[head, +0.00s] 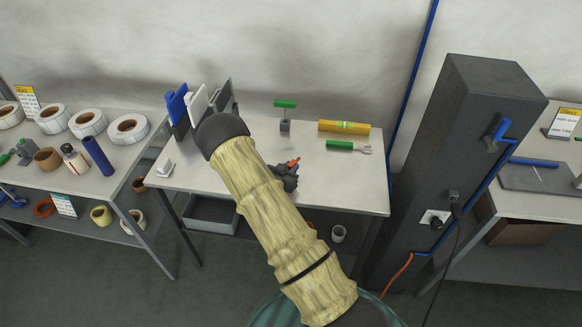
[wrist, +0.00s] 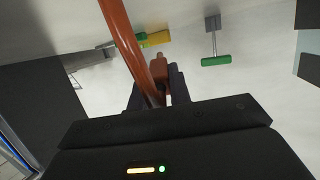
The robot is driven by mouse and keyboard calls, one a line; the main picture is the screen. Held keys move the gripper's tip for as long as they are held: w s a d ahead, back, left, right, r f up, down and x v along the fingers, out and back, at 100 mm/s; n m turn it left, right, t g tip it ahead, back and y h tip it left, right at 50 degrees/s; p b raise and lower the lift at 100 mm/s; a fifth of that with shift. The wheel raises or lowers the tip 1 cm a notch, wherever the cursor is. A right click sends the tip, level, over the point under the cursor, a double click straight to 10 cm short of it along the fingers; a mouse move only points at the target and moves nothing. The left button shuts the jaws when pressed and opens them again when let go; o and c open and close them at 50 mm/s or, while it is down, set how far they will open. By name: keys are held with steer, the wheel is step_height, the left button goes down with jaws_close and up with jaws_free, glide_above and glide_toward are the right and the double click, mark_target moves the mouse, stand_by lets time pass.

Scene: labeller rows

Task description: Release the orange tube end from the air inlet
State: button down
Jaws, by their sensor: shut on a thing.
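My gripper (head: 287,173) is over the middle of the table, partly hidden behind my own yellow-sleeved arm. In the wrist view my gripper (wrist: 157,88) is shut on the orange tube end (wrist: 159,64), which sticks out between the two dark fingers. In the head view the orange tube end (head: 293,161) shows as a small tip at the jaws. The orange tube (wrist: 120,28) curves past the fingers in the wrist view. Another stretch of orange tube (head: 396,275) hangs low by the dark column. I cannot make out the air inlet, nor any fitting touching the tube end.
The table (head: 355,195) carries a yellow roll (head: 344,128), a green-handled tool (head: 345,147) and a green-topped stand (head: 285,115) behind my gripper. Upright plates (head: 198,103) stand at its back left. The dark column (head: 462,150) with blue pipe rises to the right.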

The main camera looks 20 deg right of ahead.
steer(key=shift+a+f+b, duration=0.35)
steer(key=shift+f, duration=0.2)
steer(key=shift+d+f+b, duration=0.2)
steer(key=shift+f+b, duration=0.85)
steer(key=shift+f, duration=0.15)
steer(key=shift+f+b, duration=0.7)
steer(key=shift+f, duration=0.1)
steer(key=c, duration=1.2)
jaws_free()
steer(key=shift+a, duration=0.15)
steer(key=b+v, duration=0.2)
steer(key=v, duration=1.5)
steer(key=shift+s, duration=0.2)
